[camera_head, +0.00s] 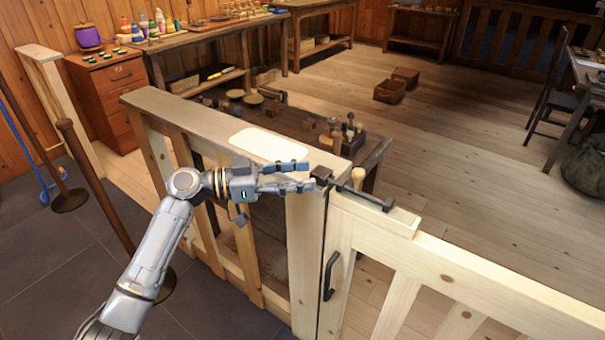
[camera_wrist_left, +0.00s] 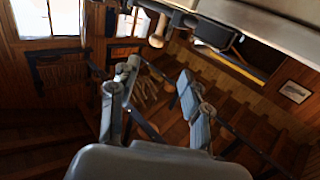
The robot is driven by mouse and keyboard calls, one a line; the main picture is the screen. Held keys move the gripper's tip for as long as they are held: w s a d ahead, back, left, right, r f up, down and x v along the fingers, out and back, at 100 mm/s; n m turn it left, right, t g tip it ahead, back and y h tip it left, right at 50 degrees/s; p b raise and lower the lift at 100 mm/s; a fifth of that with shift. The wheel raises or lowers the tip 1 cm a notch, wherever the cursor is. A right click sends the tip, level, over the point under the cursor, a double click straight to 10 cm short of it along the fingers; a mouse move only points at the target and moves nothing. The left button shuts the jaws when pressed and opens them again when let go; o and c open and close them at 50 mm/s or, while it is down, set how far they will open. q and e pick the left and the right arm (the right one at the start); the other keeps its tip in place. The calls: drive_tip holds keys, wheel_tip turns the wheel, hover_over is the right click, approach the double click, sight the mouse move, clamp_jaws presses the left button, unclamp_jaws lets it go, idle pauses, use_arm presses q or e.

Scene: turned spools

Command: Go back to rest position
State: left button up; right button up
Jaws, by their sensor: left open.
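My left gripper (camera_head: 309,176) reaches in from the left in the head view, over the pale top rail of the wooden fence (camera_head: 180,108). Its two fingers are apart with nothing between them, and they point right, towards the dark gate latch (camera_head: 380,200). The fingertips appear close to the latch's left end; I cannot tell whether they touch. In the left wrist view the open fingers of the gripper (camera_wrist_left: 157,75) also show empty. My right gripper is not in view.
A closed-looking wooden gate (camera_head: 480,285) with a black handle (camera_head: 331,276) stands at the right. A workbench (camera_head: 372,150) with small turned pieces is behind the fence. A rope-post (camera_head: 95,180) stands left of my arm. Open plank floor (camera_head: 470,150) lies beyond.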

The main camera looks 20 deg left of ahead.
use_arm(q)
drive_tip(key=s+d+f+n+g+y, duration=0.2)
drive_tip(key=s+d+f+y, duration=0.15)
drive_tip(key=s+f, duration=0.55)
drive_tip(key=s+d+f+n+g+y, duration=0.15)
drive_tip(key=s+d+f+y, duration=0.35)
drive_tip(key=f, duration=0.8)
drive_tip(key=s+a+f+n+g+y, duration=0.1)
drive_tip(key=s+a+f+n+y, duration=0.15)
drive_tip(key=s+a+y, duration=0.4)
drive_tip(key=s+a+f+n+g+y, duration=0.15)
drive_tip(key=s+a+n, duration=0.25)
drive_tip(key=s, duration=0.6)
wheel_tip(320, 180, down, 25)
drive_tip(key=s+p, duration=0.2)
drive_tip(key=s+a+f+g+p, duration=0.1)
drive_tip(key=s+a+f, duration=0.1)
drive_tip(key=s+f, duration=1.2)
drive_tip(key=shift+s+a+f+g+h, duration=0.35)
drive_tip(key=shift+s+a+g, duration=0.05)
drive_tip(key=shift+s, duration=0.75)
